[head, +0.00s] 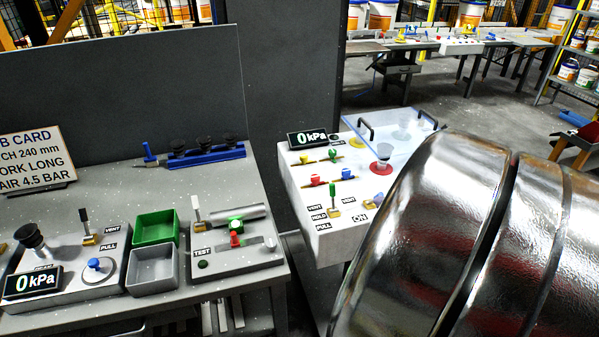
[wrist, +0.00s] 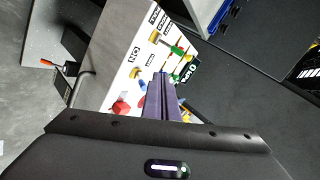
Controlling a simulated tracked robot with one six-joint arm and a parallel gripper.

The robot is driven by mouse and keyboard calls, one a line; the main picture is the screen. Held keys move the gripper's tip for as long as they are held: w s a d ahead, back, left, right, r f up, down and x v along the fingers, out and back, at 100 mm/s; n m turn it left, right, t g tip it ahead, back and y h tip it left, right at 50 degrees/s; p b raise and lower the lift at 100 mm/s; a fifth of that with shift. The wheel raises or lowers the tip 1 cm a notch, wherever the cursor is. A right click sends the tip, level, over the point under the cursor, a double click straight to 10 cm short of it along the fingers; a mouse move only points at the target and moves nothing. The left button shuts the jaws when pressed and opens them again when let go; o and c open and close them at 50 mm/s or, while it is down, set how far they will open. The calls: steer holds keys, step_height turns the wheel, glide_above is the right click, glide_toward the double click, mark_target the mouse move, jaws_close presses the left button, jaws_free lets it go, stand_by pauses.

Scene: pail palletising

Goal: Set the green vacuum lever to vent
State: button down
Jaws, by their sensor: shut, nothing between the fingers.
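The green vacuum lever (head: 333,197) stands up from a brass base (head: 334,213) on the white box at the middle right of the head view. VENT, HOLD and PULL labels sit just left of its base. I cannot tell for certain which label its position matches. In the wrist view the green lever (wrist: 176,48) lies beyond the fingertips, with its brass base (wrist: 155,36) above left. My gripper (wrist: 162,76) is shut and empty, and appears apart from the lever. My gripper does not show in the head view.
The white box (head: 300,187) also carries red, blue, green and yellow valves, a 0 kPa display (head: 308,138) and a clear plate (head: 392,130) with black handles. The left bench (head: 120,179) holds a black-handled lever (head: 85,222), a white-handled lever (head: 196,207) and a green bin (head: 155,228).

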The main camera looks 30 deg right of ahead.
steer(key=shift+w+a+r+m+t+y, duration=0.1)
steer(key=shift+w+a+m+t+y, duration=0.1)
steer(key=shift+w+a+m, duration=0.35)
steer(key=shift+w+a+r+m+t+y, duration=0.1)
steer(key=shift+w+a+m+t, duration=0.1)
steer(key=shift+a+m, duration=0.55)
steer(key=shift+d+f, duration=0.1)
steer(key=shift+d, duration=0.05)
glide_toward(334, 193)
steer(key=x, duration=0.4)
steer(key=shift+w+f, duration=0.1)
steer(key=shift+f, duration=0.15)
steer(key=shift+w+d+f, duration=0.15)
steer(key=shift+w+f, duration=0.1)
steer(key=shift+w, duration=0.45)
